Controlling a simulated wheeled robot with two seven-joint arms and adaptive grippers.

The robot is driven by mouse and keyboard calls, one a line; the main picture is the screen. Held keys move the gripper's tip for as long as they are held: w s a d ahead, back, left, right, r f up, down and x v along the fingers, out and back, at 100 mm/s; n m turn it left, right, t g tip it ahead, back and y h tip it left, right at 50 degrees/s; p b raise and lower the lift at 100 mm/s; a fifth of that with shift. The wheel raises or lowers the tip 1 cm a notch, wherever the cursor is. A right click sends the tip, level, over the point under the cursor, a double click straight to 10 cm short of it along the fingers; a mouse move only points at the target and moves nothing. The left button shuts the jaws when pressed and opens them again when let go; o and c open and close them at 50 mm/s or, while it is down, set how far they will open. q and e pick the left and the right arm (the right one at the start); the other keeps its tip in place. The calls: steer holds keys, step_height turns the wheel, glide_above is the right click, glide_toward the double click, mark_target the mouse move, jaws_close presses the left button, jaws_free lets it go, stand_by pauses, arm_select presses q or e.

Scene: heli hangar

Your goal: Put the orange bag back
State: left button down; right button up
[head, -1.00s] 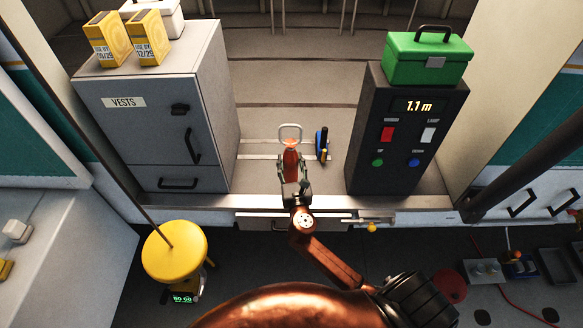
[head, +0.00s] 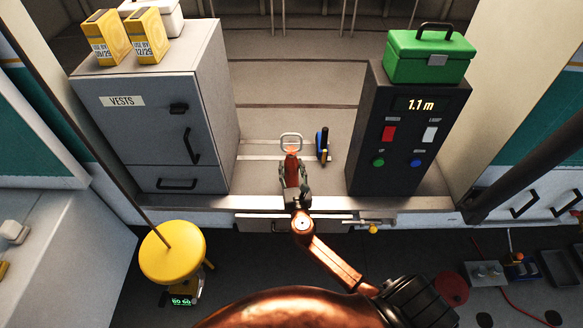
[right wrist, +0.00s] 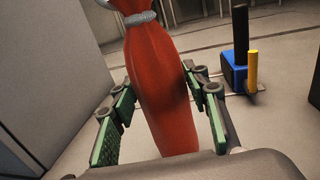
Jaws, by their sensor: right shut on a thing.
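The orange bag (head: 291,168) is a narrow upright bag with a pale loop on top, over the floor between the grey cabinet and the dark control box. My right gripper (head: 293,186) is shut on it, one finger on each side. In the right wrist view the orange bag (right wrist: 160,85) stands upright between the green finger pads of the right gripper (right wrist: 165,108), with a grey band near its top. Its lower end is hidden by the gripper. I cannot tell if it touches the floor. My left gripper is not in view.
A grey cabinet (head: 150,125) labelled VESTS stands left. A dark control box (head: 407,145) reading 1.1 m, with a green case (head: 428,58) on top, stands right. A small blue item (head: 321,143) is close right of the bag. A yellow stool (head: 172,252) stands front left.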

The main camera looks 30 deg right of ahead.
steer(key=o, duration=1.3)
steer(key=shift+f, duration=0.1)
steer(key=shift+s+a, duration=0.1)
steer(key=shift+s, duration=0.05)
steer(key=b+v, duration=0.1)
steer(key=v, duration=1)
steer(key=shift+s+a+r, duration=0.15)
steer(key=shift+s+r, duration=0.05)
steer(key=shift+s, duration=0.15)
